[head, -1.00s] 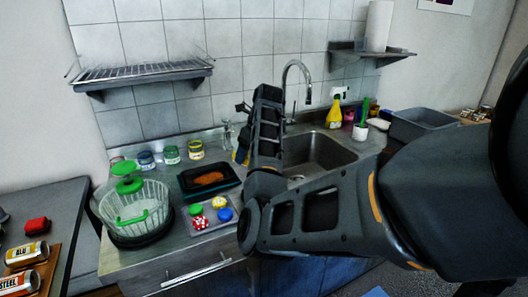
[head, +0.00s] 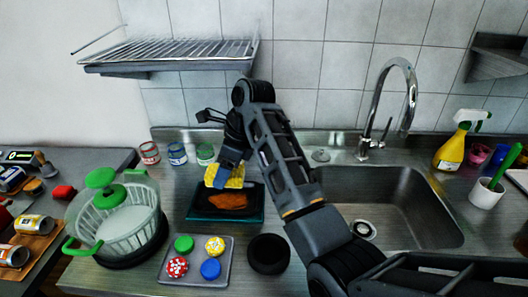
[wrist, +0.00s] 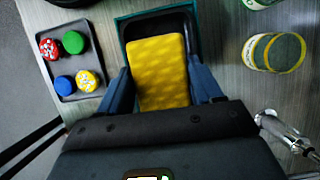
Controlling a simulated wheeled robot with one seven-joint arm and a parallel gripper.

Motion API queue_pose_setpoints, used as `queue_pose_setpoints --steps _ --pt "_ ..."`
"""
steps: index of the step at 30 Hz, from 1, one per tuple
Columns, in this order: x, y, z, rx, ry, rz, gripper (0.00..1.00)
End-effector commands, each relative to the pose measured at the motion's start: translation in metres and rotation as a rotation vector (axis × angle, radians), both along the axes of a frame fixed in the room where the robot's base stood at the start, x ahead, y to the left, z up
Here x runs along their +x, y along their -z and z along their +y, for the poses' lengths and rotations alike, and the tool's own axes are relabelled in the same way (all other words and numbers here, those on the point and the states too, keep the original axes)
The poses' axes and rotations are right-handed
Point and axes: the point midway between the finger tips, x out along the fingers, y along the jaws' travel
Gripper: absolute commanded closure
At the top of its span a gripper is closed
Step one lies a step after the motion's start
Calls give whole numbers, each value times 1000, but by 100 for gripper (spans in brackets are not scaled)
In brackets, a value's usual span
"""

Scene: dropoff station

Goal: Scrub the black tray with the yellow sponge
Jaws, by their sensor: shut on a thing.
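The black tray (head: 196,204) lies on the steel counter left of the sink, with a brown-orange smear (head: 227,201) on its floor. Its rim looks teal. My gripper (head: 234,170) is shut on the yellow sponge (head: 229,178) over the tray's back edge. In the wrist view the sponge (wrist: 159,68) sits between my blue fingers and covers much of the tray (wrist: 135,28). I cannot tell whether the sponge touches the tray. The smear is hidden behind the sponge in the wrist view.
A grey tray of colored lids (head: 192,270) is in front, and a salad spinner (head: 120,222) stands left. Several jars (head: 177,153) line the wall. The sink (head: 390,210) and faucet (head: 397,75) are right. A drying rack (head: 165,57) hangs above.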

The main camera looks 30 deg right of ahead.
Motion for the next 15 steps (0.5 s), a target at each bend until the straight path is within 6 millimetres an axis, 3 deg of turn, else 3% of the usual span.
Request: queue_pose_setpoints --steps 3,15 --pt "-1 3 12 0 -25 0 59" --pt "-1 27 11 1 -25 3 59"
